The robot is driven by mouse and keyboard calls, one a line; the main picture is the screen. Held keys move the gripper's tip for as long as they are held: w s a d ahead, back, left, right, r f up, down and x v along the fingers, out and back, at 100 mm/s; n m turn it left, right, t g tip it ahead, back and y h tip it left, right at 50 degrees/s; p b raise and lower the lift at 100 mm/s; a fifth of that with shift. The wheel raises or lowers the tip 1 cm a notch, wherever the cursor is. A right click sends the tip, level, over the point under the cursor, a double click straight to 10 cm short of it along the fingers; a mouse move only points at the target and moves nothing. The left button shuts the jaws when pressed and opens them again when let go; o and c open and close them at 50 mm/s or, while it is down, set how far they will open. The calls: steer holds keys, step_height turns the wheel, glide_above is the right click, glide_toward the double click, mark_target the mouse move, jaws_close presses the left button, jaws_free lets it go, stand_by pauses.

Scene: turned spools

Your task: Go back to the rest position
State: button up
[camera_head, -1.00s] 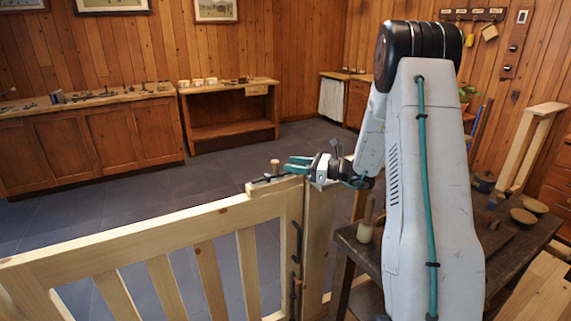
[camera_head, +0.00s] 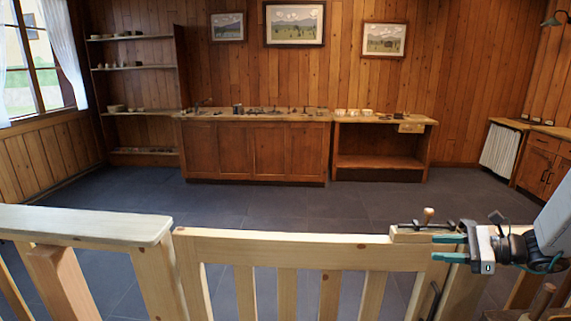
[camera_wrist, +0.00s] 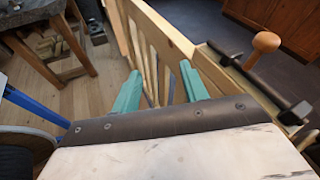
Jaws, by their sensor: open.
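My gripper (camera_head: 436,247) is at the right of the head view, with its two teal fingers spread apart and nothing between them. It is close to the top right end of the pale wooden gate (camera_head: 285,246). In the wrist view my gripper (camera_wrist: 160,78) is also open and empty, with gate slats beyond the fingers. A dark latch bar with a round wooden knob (camera_head: 428,214) sits on the gate's top end, just above the fingers in the head view. The knob (camera_wrist: 266,41) is to the right of the fingers in the wrist view, apart from them.
A pale fence rail (camera_head: 85,224) continues left of the gate. Beyond is open dark floor (camera_head: 270,204), then a cabinet (camera_head: 255,152) and an open bench (camera_head: 380,162) along the back wall. A wooden table (camera_wrist: 35,15) stands at upper left in the wrist view.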

steer(key=s+a+r+n+g+h, duration=0.2)
steer(key=s+a+r+n+h, duration=0.2)
steer(key=s+n, duration=0.3)
steer(key=s+a+r+n+g+h, duration=0.2)
steer(key=s+a+r+n+h, duration=0.2)
steer(key=s, duration=0.9)
steer(key=s+a+r+n+g+h, duration=0.2)
steer(key=s+a+r+n+h, duration=0.2)
steer(key=s+n, duration=0.6)
steer(key=shift+s+a+r+n+h, duration=0.3)
steer(key=shift+a+r+h, duration=0.1)
steer(key=shift+a, duration=0.75)
steer(key=shift+c, duration=0.8)
